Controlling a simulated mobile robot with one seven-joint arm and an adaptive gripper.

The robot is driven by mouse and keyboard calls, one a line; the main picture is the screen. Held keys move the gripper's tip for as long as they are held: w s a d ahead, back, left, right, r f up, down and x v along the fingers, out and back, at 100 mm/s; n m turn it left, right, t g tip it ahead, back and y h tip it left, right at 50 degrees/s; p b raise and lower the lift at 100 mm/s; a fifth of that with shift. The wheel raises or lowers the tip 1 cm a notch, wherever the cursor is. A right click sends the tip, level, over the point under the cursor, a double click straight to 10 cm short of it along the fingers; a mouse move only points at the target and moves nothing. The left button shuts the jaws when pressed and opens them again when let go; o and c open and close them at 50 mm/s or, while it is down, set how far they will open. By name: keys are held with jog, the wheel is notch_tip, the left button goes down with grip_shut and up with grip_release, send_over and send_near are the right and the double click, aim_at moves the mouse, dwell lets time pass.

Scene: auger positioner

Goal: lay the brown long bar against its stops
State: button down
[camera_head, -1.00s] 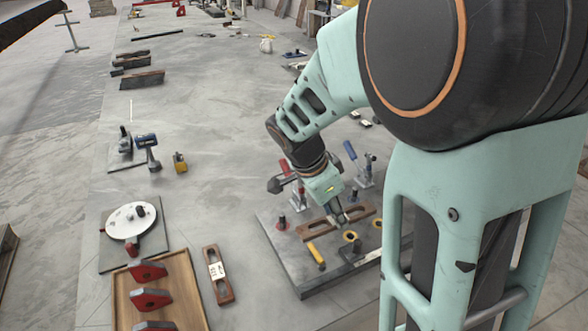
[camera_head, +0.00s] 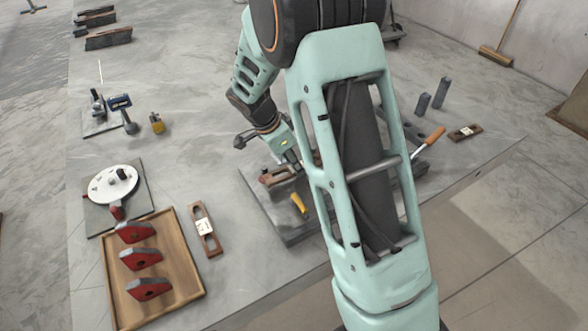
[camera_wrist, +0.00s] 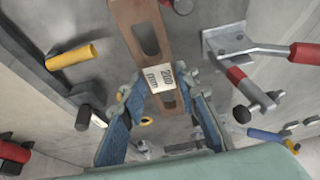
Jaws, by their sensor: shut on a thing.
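The brown long bar with slots and a white "200 mm" label shows in the wrist view (camera_wrist: 145,32), running up from between the fingers. My gripper (camera_wrist: 165,88) is shut on this bar, with a blue-padded finger on each side. In the head view my gripper (camera_head: 293,163) is over the grey fixture plate (camera_head: 287,228), and part of the brown bar (camera_head: 277,177) shows beside it. My arm hides much of the plate there. Whether the bar touches the plate or any stop cannot be told.
A yellow handle (camera_wrist: 73,56) and a red-handled clamp (camera_wrist: 237,50) flank the bar; a blue handle (camera_wrist: 268,137) is lower right. A shorter brown labelled bar (camera_head: 208,242) lies left of the plate, near a wooden tray (camera_head: 188,270) of red-and-grey parts.

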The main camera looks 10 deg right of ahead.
jog(key=shift+f, duration=1.25)
jog(key=shift+f, duration=0.2)
jog(key=c, duration=1.5)
grip_release()
jog(key=shift+r, duration=0.15)
jog(key=shift+a+r, duration=0.1)
jog(key=shift+r, duration=0.15)
jog(key=v, duration=1.1)
jog(key=shift+r, duration=0.25)
jog(key=shift+s+a, duration=0.1)
jog(key=shift+a, duration=0.05)
